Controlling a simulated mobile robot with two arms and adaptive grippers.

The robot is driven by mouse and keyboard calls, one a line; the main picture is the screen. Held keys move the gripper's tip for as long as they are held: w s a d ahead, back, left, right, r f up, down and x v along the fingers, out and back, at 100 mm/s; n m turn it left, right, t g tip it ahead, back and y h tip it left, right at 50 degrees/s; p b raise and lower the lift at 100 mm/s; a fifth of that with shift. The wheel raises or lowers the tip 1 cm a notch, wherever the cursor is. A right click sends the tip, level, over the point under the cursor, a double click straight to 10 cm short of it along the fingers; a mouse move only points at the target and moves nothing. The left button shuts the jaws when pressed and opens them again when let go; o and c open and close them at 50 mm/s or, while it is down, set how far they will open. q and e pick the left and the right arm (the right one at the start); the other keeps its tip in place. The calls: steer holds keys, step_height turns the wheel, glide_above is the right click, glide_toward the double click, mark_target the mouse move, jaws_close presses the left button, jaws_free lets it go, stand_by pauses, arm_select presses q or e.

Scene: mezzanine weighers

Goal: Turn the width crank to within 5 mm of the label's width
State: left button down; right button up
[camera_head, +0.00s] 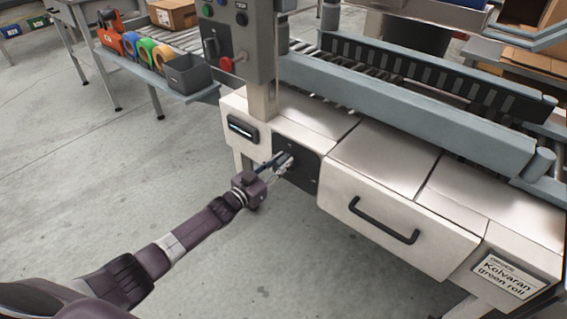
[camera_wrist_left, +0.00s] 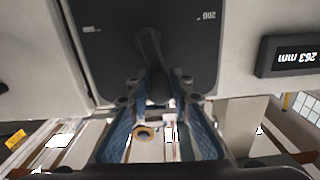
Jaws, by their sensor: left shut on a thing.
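The width crank (camera_wrist_left: 149,45) sits on a dark plate (camera_wrist_left: 110,55) on the front of the pale machine; the plate also shows in the head view (camera_head: 308,176). My left gripper (camera_head: 284,161) reaches the plate from the left. In the left wrist view its fingers (camera_wrist_left: 160,98) are shut on the crank's knob, which they partly hide. A small dark display (camera_wrist_left: 292,56) beside the plate reads 263 mm, upside down in this view; it also shows in the head view (camera_head: 243,129). The order label (camera_head: 503,275) reads "Kolvaran green roll"; I see no width on it. My right gripper is not in view.
A drawer with a black handle (camera_head: 383,220) is right of the plate. Above stands a control box (camera_head: 237,40) with a red switch. A shelf at the left holds tape rolls (camera_head: 147,50) and a grey bin (camera_head: 186,74). The floor in front is clear.

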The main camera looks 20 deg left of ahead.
arm_select(q)
steer(key=shift+w+a+n, duration=0.1)
steer(key=shift+a+n, duration=0.2)
steer(key=shift+a, duration=0.15)
steer(key=c, duration=1.8)
jaws_free()
steer(key=shift+f, duration=0.1)
steer(key=shift+d, duration=0.15)
steer(key=shift+s, duration=0.25)
steer(key=v, duration=1.1)
steer(key=shift+s+a, duration=0.2)
steer(key=shift+s, duration=0.1)
